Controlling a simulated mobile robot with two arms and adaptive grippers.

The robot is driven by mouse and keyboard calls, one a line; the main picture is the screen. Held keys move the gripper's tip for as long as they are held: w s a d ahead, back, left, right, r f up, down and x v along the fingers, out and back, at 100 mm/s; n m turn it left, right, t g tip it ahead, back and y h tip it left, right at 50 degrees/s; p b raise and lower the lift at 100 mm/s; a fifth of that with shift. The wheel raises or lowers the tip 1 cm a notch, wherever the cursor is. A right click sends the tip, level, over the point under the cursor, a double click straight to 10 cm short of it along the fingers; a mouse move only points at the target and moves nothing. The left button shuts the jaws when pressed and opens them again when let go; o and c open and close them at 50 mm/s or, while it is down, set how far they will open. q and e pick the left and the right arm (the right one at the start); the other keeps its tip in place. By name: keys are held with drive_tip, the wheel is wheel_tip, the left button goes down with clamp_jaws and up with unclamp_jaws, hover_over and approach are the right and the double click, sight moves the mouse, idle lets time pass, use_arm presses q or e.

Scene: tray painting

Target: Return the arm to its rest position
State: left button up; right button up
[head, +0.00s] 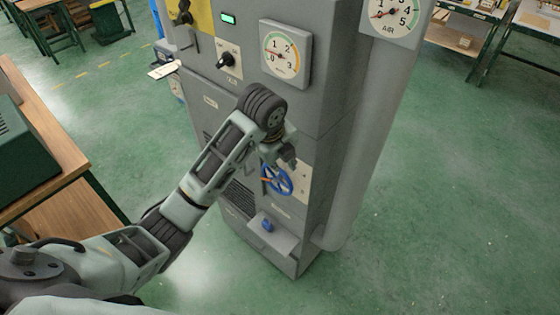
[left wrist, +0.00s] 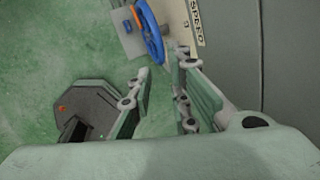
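My left arm reaches in from the left in the head view, with its gripper (head: 280,158) in front of the grey cabinet (head: 225,98). The gripper is just above a blue handwheel (head: 278,180) on a light panel. In the left wrist view the gripper (left wrist: 160,95) has its two fingers apart with nothing between them. The blue wheel (left wrist: 150,35) is beyond the fingertips, beside a plate reading SPEED, and looks apart from them. My right gripper is in neither view.
A small shelf (head: 277,237) with a blue item juts from the cabinet below the wheel. A pressure gauge (head: 285,54) and a black knob (head: 226,61) are above. A wooden bench (head: 45,125) stands at left. Green floor (head: 440,200) at right is clear.

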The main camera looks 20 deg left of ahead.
use_arm(q)
drive_tip(key=s+d+f+n, duration=0.2)
drive_tip(key=s+f+n, duration=0.3)
drive_tip(key=s+f, duration=0.15)
drive_tip(key=s+a+f+n, duration=0.2)
drive_tip(key=s+n, duration=0.7)
drive_tip(key=s, duration=0.2)
drive_tip(key=s+a+f+n, duration=0.1)
drive_tip(key=s+f+n, duration=0.1)
drive_tip(key=s+n, duration=0.8)
wheel_tip(320, 180, down, 33)
drive_tip(key=s+m+g+b, duration=0.2)
drive_tip(key=s+b, duration=0.1)
drive_tip(key=b, duration=0.5)
drive_tip(key=s+a+f+b, duration=0.1)
drive_tip(key=s+f+b, duration=0.2)
drive_tip(key=s+f, duration=0.5)
drive_tip(key=s+a+f+b, duration=0.2)
drive_tip(key=s+f, duration=0.7)
drive_tip(key=f, duration=0.7)
drive_tip(key=shift+g+b, duration=0.4)
drive_tip(key=shift+b, duration=0.35)
